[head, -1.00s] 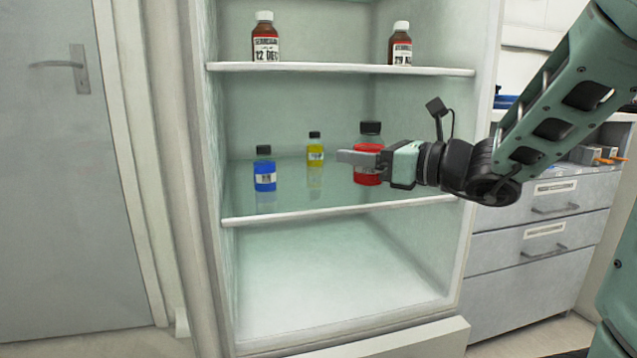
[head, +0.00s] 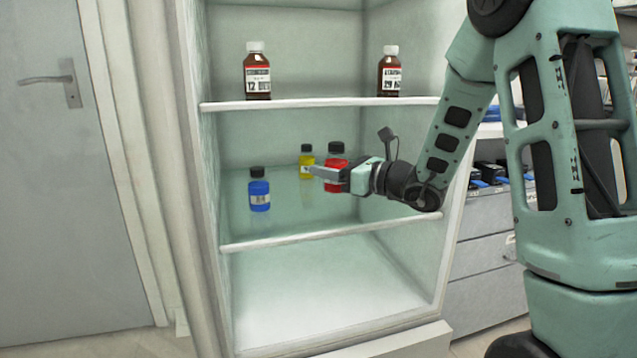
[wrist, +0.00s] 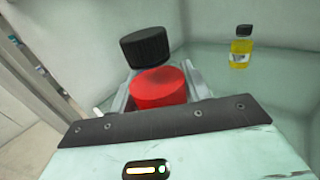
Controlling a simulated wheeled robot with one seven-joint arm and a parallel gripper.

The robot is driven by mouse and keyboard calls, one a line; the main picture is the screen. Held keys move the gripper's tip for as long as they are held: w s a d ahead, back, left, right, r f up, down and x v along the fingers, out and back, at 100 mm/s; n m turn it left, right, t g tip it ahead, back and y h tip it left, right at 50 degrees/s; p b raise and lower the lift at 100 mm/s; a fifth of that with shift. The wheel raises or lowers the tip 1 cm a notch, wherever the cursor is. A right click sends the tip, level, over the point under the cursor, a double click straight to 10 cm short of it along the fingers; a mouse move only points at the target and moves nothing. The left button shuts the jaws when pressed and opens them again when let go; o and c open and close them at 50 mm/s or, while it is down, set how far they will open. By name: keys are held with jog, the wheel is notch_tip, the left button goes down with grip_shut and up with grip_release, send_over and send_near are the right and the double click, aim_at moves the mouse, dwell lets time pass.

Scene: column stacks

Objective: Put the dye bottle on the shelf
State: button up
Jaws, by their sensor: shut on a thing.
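My gripper (head: 325,174) is shut on a red bottle (head: 335,162) with a black cap, inside the open cabinet over the middle shelf (head: 285,225). The wrist view shows the red bottle (wrist: 158,87) upright between the fingers, its cap towards the camera. In the head view the fingers cross in front of its lower part. I cannot tell whether its base touches the shelf. A yellow bottle (head: 306,160) stands close to its left, and also shows in the wrist view (wrist: 241,47). A blue bottle (head: 259,192) stands nearer the front left.
Two brown labelled bottles (head: 257,72) (head: 390,72) stand on the upper shelf (head: 325,103), above my gripper. The cabinet's right wall is close to my wrist. The lower compartment (head: 330,290) is empty. Grey drawers (head: 490,260) stand to the right.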

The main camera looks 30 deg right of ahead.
jog(key=w+d, duration=0.2)
jog(key=w, duration=0.6)
notch_tip(320, 180, down, 7)
jog(key=b, duration=0.4)
jog(key=shift+s+d, duration=0.1)
jog(key=shift+w+f, duration=0.1)
jog(key=shift+w, duration=0.1)
jog(key=o, duration=1.1)
